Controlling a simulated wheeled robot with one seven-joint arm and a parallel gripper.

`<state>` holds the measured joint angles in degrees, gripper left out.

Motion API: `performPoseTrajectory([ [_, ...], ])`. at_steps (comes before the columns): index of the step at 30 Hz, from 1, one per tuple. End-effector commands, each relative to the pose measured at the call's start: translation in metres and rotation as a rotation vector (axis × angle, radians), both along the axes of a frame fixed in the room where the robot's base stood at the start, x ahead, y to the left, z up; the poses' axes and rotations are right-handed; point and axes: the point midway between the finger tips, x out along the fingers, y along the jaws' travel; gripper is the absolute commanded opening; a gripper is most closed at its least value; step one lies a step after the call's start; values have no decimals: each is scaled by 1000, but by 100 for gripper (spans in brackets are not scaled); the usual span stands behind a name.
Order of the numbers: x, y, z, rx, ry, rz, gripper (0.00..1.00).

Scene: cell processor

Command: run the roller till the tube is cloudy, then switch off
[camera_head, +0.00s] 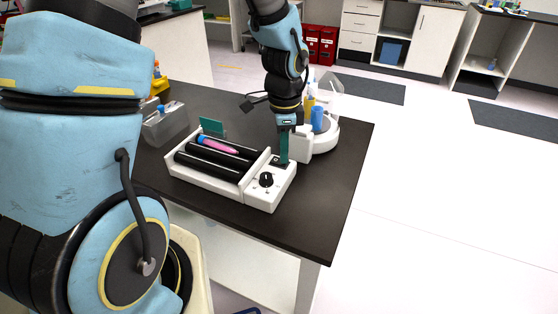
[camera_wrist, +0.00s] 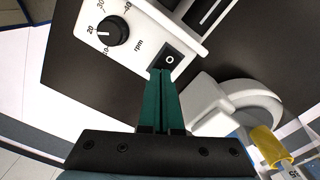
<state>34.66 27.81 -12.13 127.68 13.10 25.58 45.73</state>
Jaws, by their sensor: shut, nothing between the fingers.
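The white roller (camera_head: 231,176) stands on the dark table with its black rollers (camera_head: 212,166) side by side. A tube (camera_head: 217,145) with pink contents and a blue end lies on the rollers. Whether its contents are cloudy is too small to tell. The black speed knob (camera_wrist: 112,31) has marks around it and "rpm" beside it. The black power switch (camera_wrist: 170,59) shows a white "O". My gripper (camera_wrist: 160,74) is shut and empty, its green fingertips pointing down at the near edge of the switch. I cannot tell whether they touch it.
A white device (camera_head: 325,135) with a raised clear lid and blue and yellow tubes stands close behind my gripper. A clear box (camera_head: 165,124) stands at the left. The table's right front part (camera_head: 325,200) is bare.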

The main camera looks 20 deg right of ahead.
Motion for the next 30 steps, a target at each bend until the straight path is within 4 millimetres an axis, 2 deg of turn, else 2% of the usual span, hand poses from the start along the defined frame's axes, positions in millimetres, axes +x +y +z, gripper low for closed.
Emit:
performPoseTrajectory([
  [8,0,0,2,1,0,0,0],
  [30,0,0,58,0,0,1,0],
])
